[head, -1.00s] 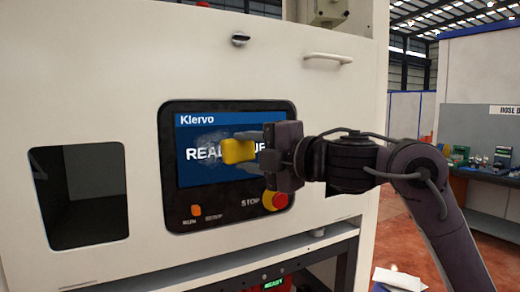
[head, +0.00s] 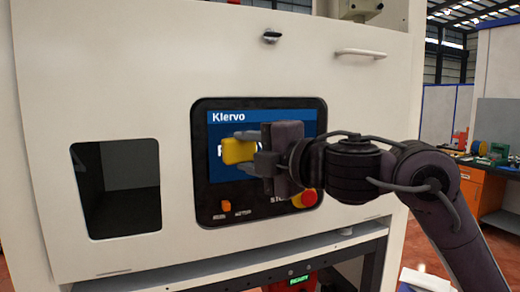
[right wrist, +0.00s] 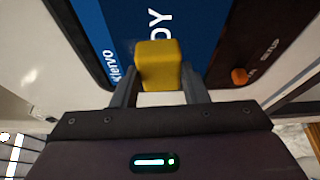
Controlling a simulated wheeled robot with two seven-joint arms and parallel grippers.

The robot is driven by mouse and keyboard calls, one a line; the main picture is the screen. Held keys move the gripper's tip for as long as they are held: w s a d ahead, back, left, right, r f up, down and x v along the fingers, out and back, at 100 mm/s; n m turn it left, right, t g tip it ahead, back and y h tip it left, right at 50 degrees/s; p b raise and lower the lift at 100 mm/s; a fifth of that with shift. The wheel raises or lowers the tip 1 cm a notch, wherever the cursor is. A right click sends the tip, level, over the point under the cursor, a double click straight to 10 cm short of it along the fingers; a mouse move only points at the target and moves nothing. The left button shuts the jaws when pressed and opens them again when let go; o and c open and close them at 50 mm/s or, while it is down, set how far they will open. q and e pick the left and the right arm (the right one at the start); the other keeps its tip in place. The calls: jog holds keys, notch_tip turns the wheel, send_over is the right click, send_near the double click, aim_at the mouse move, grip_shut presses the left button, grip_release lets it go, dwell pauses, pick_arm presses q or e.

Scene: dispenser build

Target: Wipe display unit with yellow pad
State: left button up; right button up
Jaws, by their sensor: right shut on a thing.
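The display unit (head: 198,170) is a black-framed panel on the white machine front, with a blue screen (head: 290,118) reading "Klervo". Its screen also shows in the right wrist view (right wrist: 112,30). My right gripper (head: 246,151) is in front of the screen, shut on the yellow pad (head: 236,151). In the right wrist view the pad (right wrist: 158,68) sits between the two fingers. The pad is over the left half of the screen; I cannot tell whether it touches. The gripper and pad hide the middle of the screen. My left gripper is out of view.
A red stop button (head: 308,197) and an orange switch (head: 226,206) are below the screen. A dark window (head: 115,188) is at the left. A handle (head: 360,53) and a small latch (head: 271,37) protrude above. A ledge (head: 220,268) runs below.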

jog(key=shift+s+a, duration=0.3)
jog(key=shift+a, duration=0.65)
jog(key=shift+r+p, duration=0.45)
jog(key=shift+p, duration=0.1)
jog(key=shift+w+d+f, duration=0.1)
jog(key=shift+w+d, duration=0.05)
jog(key=shift+d, duration=0.15)
jog(key=shift+w+d, duration=1.7)
jog(key=shift+d, duration=3.55)
jog(key=shift+s+a+p, duration=0.3)
jog(key=shift+s+a, duration=0.3)
jog(key=shift+a, duration=1.25)
jog(key=shift+s+a+p, duration=0.25)
jog(key=shift+s+a, duration=0.4)
jog(key=shift+a, duration=1.25)
jog(key=shift+s+a+p, duration=0.3)
jog(key=shift+s+a, duration=0.3)
jog(key=shift+a, duration=1.25)
jog(key=shift+d, duration=0.1)
